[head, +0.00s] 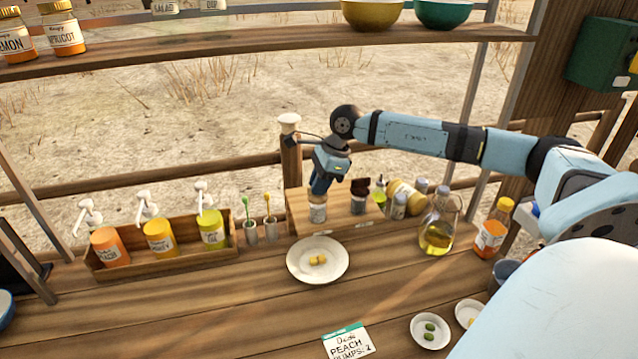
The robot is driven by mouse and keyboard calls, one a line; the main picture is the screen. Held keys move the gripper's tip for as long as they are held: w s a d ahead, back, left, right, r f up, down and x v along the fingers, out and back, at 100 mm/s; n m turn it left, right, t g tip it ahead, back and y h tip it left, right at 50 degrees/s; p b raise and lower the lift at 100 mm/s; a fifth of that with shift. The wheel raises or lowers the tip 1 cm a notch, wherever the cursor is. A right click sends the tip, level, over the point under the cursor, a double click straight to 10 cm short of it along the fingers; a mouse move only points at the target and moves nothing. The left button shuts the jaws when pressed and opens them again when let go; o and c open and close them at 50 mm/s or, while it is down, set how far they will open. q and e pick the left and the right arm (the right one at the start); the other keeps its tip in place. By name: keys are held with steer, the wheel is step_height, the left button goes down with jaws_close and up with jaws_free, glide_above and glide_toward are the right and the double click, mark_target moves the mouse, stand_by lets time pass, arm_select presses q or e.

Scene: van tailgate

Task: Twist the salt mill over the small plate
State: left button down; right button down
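A clear, labelled shaker-like jar (318,209), which may be the salt mill, stands upright at the left end of a low wooden box. My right gripper (320,190) points down at its top and hides it; I cannot tell whether the fingers are closed on it. A similar jar with a dark brown top (358,195) stands just right. A white plate (300,270) with a few yellow pieces lies in front of the box. Two smaller white dishes sit at lower right, one with green pieces (421,341). My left gripper is out of view.
An oil flask (437,234) and an orange jar (489,236) stand right. Pump bottles (160,240) stand left. A label card (347,342) lies in front. The counter left of it is clear.

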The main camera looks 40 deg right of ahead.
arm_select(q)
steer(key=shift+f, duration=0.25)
